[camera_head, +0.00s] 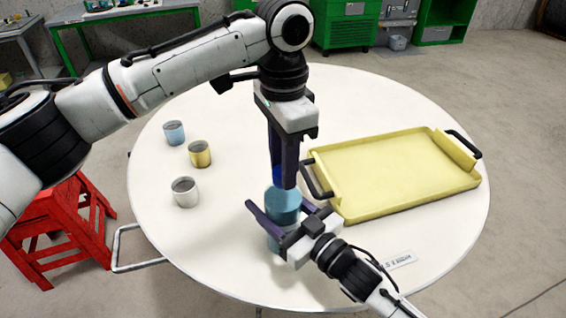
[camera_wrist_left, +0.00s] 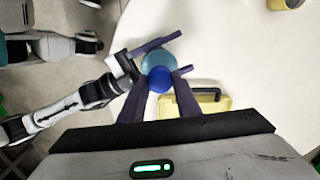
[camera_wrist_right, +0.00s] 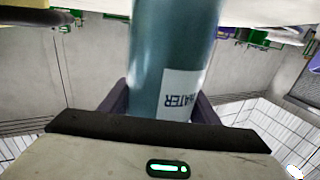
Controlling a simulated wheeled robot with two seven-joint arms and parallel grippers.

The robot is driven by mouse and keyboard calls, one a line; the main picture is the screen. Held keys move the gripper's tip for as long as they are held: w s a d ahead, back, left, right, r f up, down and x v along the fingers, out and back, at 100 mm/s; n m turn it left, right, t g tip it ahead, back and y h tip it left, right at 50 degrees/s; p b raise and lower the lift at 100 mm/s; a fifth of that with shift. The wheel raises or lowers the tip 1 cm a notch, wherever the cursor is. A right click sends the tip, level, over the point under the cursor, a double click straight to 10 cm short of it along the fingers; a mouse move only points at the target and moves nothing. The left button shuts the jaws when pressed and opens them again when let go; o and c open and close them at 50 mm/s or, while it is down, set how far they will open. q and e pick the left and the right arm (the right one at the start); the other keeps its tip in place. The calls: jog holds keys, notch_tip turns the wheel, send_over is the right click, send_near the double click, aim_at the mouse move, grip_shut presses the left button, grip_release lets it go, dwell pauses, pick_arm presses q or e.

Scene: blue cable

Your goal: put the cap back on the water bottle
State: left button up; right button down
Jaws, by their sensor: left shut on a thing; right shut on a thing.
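The water bottle (camera_head: 284,203) is teal, stands upright over the near part of the round table and is held by my right gripper (camera_head: 281,207). In the right wrist view, the bottle (camera_wrist_right: 168,55) fills the space between the fingers, its white WATER label upside down in the picture. My left gripper (camera_head: 283,182) points down above the bottle and is shut on the blue cap (camera_head: 278,174). In the left wrist view, the cap (camera_wrist_left: 159,80) lies over the bottle's top (camera_wrist_left: 158,60). Whether cap and bottle touch is hidden by the fingers.
A yellow tray (camera_head: 395,175) with black handles lies on the right of the white table (camera_head: 230,120). A blue cup (camera_head: 174,133), a yellow cup (camera_head: 200,154) and a white cup (camera_head: 185,192) stand on the left. A red stool (camera_head: 62,235) is beside the table.

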aim_at(295, 223)
pick_arm(q)
jog(key=o, duration=1.3)
jog(key=shift+c, duration=0.2)
jog(key=shift+r, duration=0.1)
notch_tip(295, 223, up, 12)
pick_arm(e)
jog(key=c, duration=0.6)
grip_release()
pick_arm(q)
jog(key=shift+f, duration=0.2)
pick_arm(e)
jog(key=v, duration=1)
jog(key=shift+s+d, duration=0.1)
jog(key=shift+s, duration=0.05)
